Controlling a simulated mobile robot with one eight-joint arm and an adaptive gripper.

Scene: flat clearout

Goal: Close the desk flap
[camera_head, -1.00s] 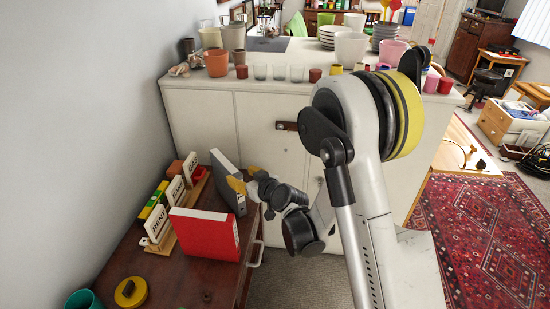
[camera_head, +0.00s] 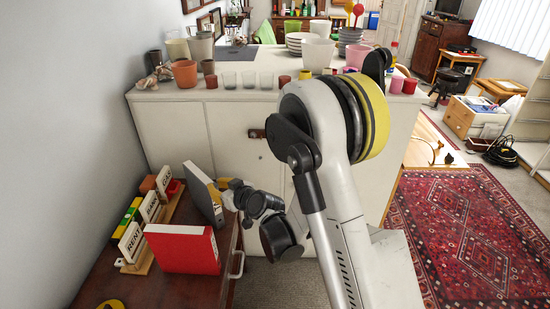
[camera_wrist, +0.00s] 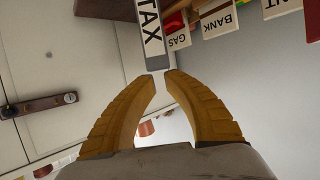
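The desk flap (camera_head: 120,285) is a dark brown wooden board lying lowered and flat at lower left, with a metal handle (camera_head: 237,264) on its right edge. A red binder (camera_head: 184,250) and a grey binder (camera_head: 203,193) stand on it. My gripper (camera_head: 222,195) is at the grey binder's right upper edge. In the wrist view, its yellow fingertips (camera_wrist: 160,74) are close together with a narrow gap, right at the end of the binder's TAX spine (camera_wrist: 151,28). I cannot tell whether they clamp it.
Upright RENT, BANK and GAS signs (camera_head: 131,241) stand in a wooden holder behind the binders. A yellow round object (camera_head: 111,304) lies at the front. A white cabinet (camera_head: 168,135) with cups and bowls stands beyond. A patterned red rug (camera_head: 465,235) covers open floor at right.

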